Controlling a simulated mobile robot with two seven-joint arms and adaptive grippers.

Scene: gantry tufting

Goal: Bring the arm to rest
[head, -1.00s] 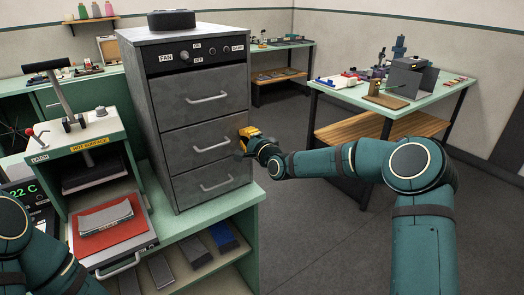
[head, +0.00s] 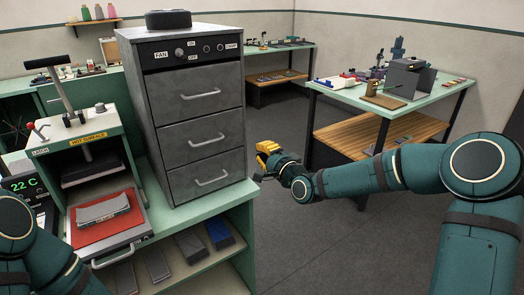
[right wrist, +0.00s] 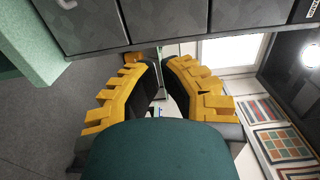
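My right gripper (head: 263,153) has yellow fingers and hangs in free air to the right of the grey drawer cabinet (head: 207,130), apart from it. In the right wrist view its two fingers (right wrist: 160,68) lean toward each other with a gap between the tips, and nothing is held there. My right arm reaches in from the right side. Part of my left arm shows at the lower left, but its gripper is out of the picture. All three cabinet drawers look shut.
A hot press (head: 88,140) with a red pad (head: 105,232) stands left of the cabinet on a green bench (head: 225,200). A second bench (head: 345,95) with tools stands at the right, behind my right arm. Open grey floor lies between the benches.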

